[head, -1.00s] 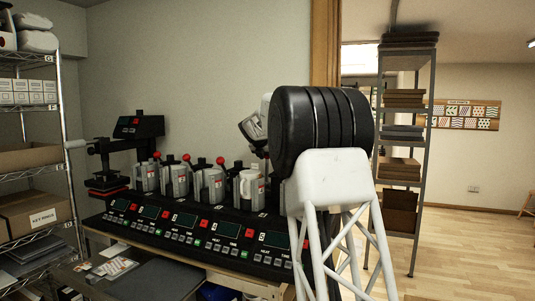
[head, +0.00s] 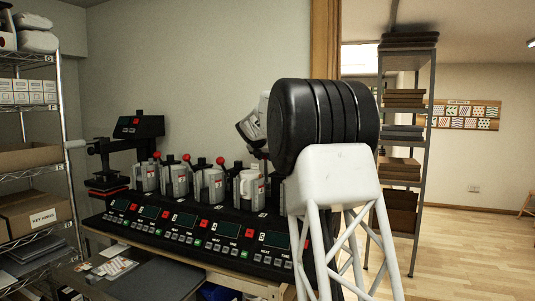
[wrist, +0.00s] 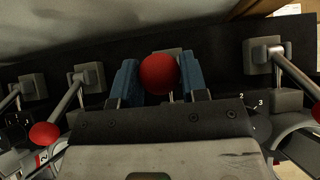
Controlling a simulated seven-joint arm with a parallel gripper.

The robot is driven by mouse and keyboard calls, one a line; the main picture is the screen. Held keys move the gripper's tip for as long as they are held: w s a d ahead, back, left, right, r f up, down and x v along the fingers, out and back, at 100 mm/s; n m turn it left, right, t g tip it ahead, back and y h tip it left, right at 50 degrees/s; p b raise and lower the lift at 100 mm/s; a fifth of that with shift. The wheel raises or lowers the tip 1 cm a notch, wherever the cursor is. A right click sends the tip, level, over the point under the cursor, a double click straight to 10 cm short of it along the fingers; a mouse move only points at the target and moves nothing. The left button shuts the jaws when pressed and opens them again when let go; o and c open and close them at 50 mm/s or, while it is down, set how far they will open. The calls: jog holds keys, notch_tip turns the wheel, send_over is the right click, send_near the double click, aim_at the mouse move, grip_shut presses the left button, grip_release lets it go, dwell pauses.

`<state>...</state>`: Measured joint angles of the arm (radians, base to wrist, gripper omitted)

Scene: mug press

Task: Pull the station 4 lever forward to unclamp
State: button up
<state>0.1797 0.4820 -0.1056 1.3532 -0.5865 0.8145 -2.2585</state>
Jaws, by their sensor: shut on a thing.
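In the wrist view my gripper (wrist: 158,78) is shut on a red ball knob (wrist: 159,74), with one blue finger on each side of it. The lever shaft under this knob is mostly hidden by the gripper. In the head view the grey wrist (head: 250,128) of my arm is above the right part of the mug press (head: 190,228), and the fingers and held knob are hidden there. A white mug (head: 248,186) sits in the press station below the wrist. No station number is readable beside the held lever.
Neighbouring levers stand close on both sides in the wrist view, one with a red knob (wrist: 44,134) at left and another lever (wrist: 290,72) at right. A wire shelf (head: 62,150) stands at the left. Open floor (head: 465,250) lies at the right.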

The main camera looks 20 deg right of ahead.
jog(key=shift+s+a+f, duration=0.2)
jog(key=shift+s+a, duration=0.5)
jog(key=shift+a, duration=0.1)
jog(key=shift+s+a, duration=0.1)
jog(key=shift+s+a+f, duration=0.4)
jog(key=shift+s+a, duration=0.3)
dwell(0.3)
jog(key=o, duration=0.7)
jog(key=shift+c, duration=0.2)
jog(key=shift+r, duration=0.15)
notch_tip(320, 180, up, 6)
jog(key=s, duration=0.1)
jog(key=shift+a, duration=0.45)
